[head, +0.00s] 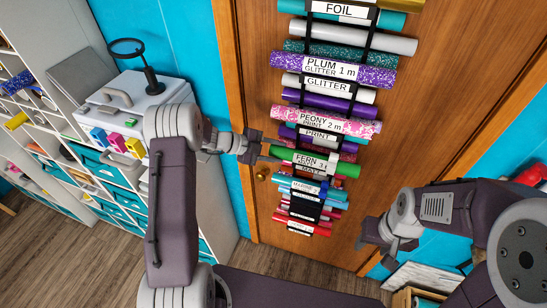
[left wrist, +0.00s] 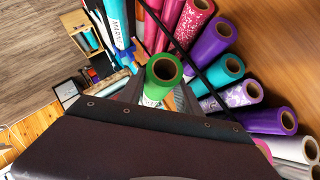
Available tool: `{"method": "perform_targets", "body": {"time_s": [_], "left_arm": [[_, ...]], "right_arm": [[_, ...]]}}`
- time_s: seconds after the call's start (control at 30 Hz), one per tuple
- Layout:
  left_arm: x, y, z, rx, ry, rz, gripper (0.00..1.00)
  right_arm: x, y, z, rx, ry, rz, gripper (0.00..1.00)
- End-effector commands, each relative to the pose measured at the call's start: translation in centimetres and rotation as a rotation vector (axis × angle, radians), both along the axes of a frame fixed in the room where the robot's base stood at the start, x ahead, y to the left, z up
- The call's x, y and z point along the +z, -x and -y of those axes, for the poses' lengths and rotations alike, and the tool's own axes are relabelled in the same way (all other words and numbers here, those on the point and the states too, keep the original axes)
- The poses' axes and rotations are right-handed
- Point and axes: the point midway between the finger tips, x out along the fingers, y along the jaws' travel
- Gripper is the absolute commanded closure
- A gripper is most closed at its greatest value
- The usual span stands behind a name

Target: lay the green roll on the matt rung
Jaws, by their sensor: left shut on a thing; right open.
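The green roll (head: 345,169), with a white label reading FERN, lies across the front of the rack, slightly tilted with its right end lower. My left gripper (head: 262,149) is shut on its left end. In the left wrist view the green roll (left wrist: 158,88) shows its open end between the fingers. The matt rung's label (head: 311,170) shows just below the roll's label; the rung itself is mostly hidden. I cannot tell whether the roll touches the rung. My right gripper (head: 376,236) is open and empty, low to the right of the rack.
The black rack (head: 367,45) hangs on a brown door (head: 440,90). Rungs above hold a pink print roll (head: 335,121), a purple glitter roll (head: 372,76) and others; blue and red rolls lie below. A white cabinet (head: 125,95) with a magnifier (head: 152,83) stands left.

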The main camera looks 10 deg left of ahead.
Motion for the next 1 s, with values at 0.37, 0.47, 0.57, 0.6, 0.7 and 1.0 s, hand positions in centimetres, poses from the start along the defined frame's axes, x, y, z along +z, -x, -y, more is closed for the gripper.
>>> {"method": "perform_targets", "body": {"time_s": [0.37,0.47,0.57,0.6,0.7,1.0], "left_arm": [[-0.7,-2.9,0.4,0.000,0.002,-0.002,1.00],[-1.3,-2.9,0.3,0.000,0.001,-0.001,1.00],[-1.6,-2.9,0.3,0.000,0.002,0.000,1.00],[-1.7,-2.9,0.3,0.000,0.002,0.000,1.00],[-1.7,-2.9,0.3,0.001,0.001,0.001,1.00],[-1.8,-2.9,0.3,0.001,0.001,0.001,1.00]], "right_arm": [[-0.3,0.0,0.0,0.000,0.000,0.000,0.50],[-0.5,0.0,0.0,0.000,0.000,0.000,0.50],[-0.5,0.0,0.0,0.000,0.000,0.000,0.50],[-0.5,0.0,0.0,0.000,0.000,0.000,0.50],[-0.5,0.0,0.0,0.000,0.000,0.000,0.50],[-0.5,0.0,0.0,0.000,0.000,0.000,0.50]]}}
